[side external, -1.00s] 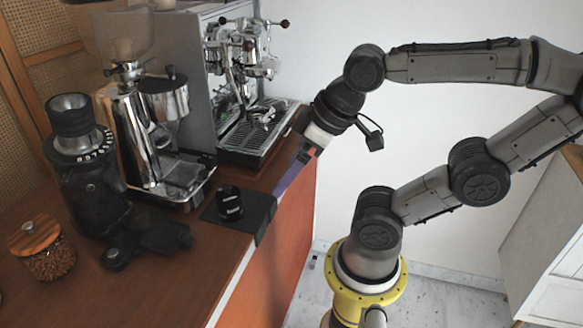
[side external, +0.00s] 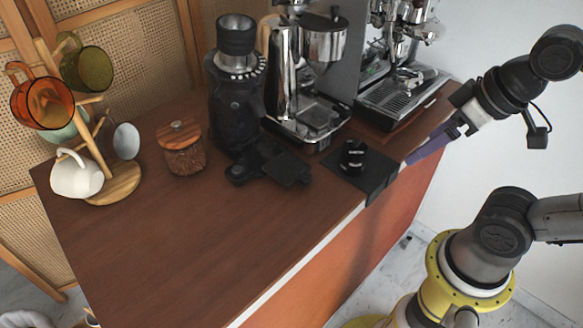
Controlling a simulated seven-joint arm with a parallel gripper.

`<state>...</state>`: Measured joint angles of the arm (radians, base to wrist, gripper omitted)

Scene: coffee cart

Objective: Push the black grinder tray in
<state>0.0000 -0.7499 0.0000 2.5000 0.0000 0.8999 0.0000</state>
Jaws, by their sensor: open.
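The chrome grinder (side external: 283,72) stands at the back of the wooden counter. A dark tray (side external: 318,118) with a shiny rim sits at its base. A separate black grinder (side external: 234,105) stands to its left, with a flat black part (side external: 286,168) sticking out in front. I cannot tell which of these is the tray named. My gripper (side external: 456,131) is open by the counter's right front edge, right of both grinders and apart from them. Its fingertips are small and partly unclear here.
A black mat (side external: 372,192) with a black tamper (side external: 353,157) lies at the front edge, beside a purple strip (side external: 428,147). The espresso machine (side external: 400,85) is behind. A lidded jar (side external: 183,150) and mug tree (side external: 118,184) stand left. The front left counter is clear.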

